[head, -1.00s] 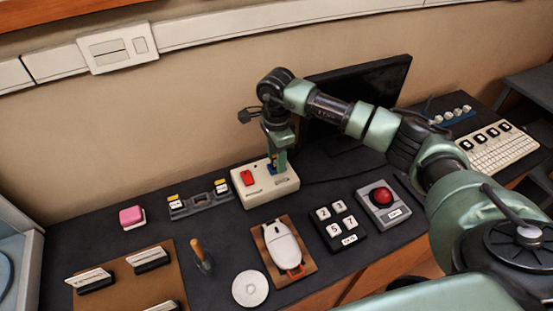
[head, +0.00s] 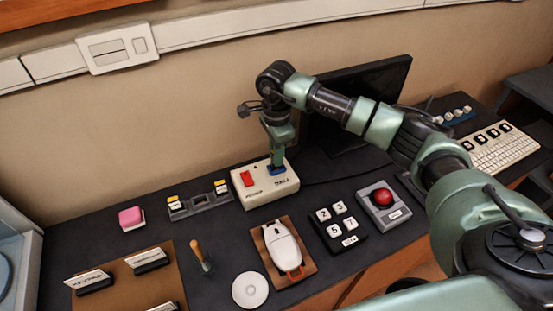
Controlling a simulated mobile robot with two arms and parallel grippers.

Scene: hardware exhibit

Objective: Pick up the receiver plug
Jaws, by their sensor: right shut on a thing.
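The receiver plug (head: 277,170) appears as a small blue piece at the top of a cream box with a red switch (head: 264,186). My right gripper (head: 277,163) points straight down over the box and is shut on the blue plug. The fingers hide part of the plug, and I cannot tell whether it still touches the box. My left gripper is not in view.
A grey stand with yellow-marked posts (head: 199,203) and a pink block (head: 131,218) lie left of the box. A white mouse (head: 283,247), number keypad (head: 338,229) and red button (head: 383,197) are in front. A dark monitor (head: 360,100) stands behind my arm.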

